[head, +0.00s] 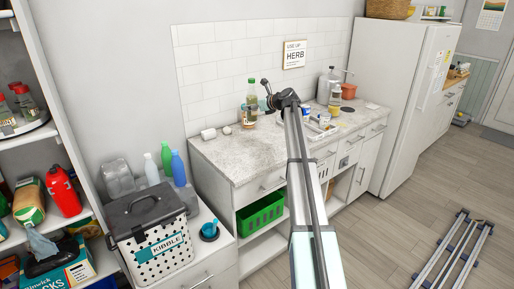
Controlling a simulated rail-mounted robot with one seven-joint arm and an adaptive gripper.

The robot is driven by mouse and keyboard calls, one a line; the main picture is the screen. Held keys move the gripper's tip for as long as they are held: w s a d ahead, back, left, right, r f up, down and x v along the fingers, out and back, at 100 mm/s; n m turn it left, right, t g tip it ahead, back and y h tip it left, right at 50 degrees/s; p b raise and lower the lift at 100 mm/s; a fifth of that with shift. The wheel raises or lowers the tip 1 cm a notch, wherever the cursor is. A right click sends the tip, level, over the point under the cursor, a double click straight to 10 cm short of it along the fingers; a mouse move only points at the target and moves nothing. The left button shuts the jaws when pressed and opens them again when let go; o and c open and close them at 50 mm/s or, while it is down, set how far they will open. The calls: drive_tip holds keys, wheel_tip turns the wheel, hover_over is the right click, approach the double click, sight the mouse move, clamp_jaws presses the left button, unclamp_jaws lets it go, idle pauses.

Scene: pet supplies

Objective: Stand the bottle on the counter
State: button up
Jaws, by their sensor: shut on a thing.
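A bottle with a green cap (252,92) shows at the left of my gripper (263,103), above the back part of the counter (232,154). My gripper is small in the head view and partly hidden by its own wrist. It is shut on this bottle, which looks about upright. Another container with an orange-brown body and pale label (247,117) stands on the counter just below it and overlaps it in the picture. I cannot tell whether the held bottle's base touches anything.
A white roll (208,134) lies at the counter's left back. A white tray (318,128), a yellow-labelled bottle (335,101) and an orange pot (348,91) are to the right. The counter's left front is clear. A kibble bin (155,240) stands on a lower cabinet.

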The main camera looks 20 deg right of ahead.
wheel_tip(320, 180, down, 18)
drive_tip(key=p, duration=0.4)
drive_tip(key=shift+f, duration=0.15)
drive_tip(key=shift+f, duration=0.2)
drive_tip(key=o, duration=1.3)
drive_tip(key=shift+r, duration=0.1)
drive_tip(key=shift+s+r, duration=0.1)
drive_tip(key=b+v, duration=0.3)
drive_tip(key=v, duration=0.9)
